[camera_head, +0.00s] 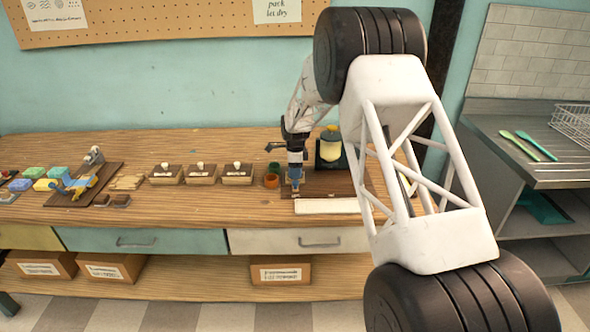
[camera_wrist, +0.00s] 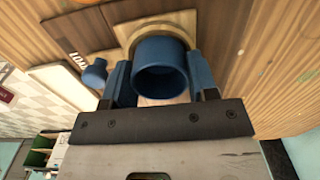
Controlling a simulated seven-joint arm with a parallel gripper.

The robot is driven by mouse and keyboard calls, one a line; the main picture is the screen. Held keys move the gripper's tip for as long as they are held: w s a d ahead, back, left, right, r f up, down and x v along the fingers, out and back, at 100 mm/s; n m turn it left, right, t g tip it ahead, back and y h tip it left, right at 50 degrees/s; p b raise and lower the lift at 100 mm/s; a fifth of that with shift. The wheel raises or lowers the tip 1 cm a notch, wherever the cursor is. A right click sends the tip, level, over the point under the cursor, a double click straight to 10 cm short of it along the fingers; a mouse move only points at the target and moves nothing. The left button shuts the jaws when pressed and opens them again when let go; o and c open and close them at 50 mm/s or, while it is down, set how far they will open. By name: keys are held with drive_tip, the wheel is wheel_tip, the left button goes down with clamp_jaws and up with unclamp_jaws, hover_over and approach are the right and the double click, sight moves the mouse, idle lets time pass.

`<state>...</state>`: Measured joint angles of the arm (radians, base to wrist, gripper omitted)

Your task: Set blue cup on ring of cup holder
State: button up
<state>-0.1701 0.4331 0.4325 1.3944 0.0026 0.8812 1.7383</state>
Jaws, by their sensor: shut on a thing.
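A blue cup (camera_wrist: 161,75) is between the two fingers of my gripper (camera_wrist: 162,88) in the wrist view, its round open mouth facing the camera. My gripper is shut on it. A pale wooden ring (camera_wrist: 187,20) of the cup holder shows just beyond the cup and partly behind it. I cannot tell whether the cup touches the ring or hangs above it. In the head view, my gripper (camera_head: 295,170) is low over the left end of a dark brown board (camera_head: 330,186); the cup is small and hard to separate from the fingers there.
An orange-brown cup (camera_head: 271,181) stands just left of the board. A dark machine with a yellow part (camera_head: 330,146) stands behind it. Several wooden boxes (camera_head: 201,174) line the bench to the left. A small blue object (camera_wrist: 95,73) lies left of my gripper in the wrist view.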

drive_tip(key=shift+f, duration=0.25)
idle(0.5)
drive_tip(key=o, duration=1.3)
drive_tip(key=shift+r, duration=0.1)
drive_tip(key=shift+r, duration=2.9)
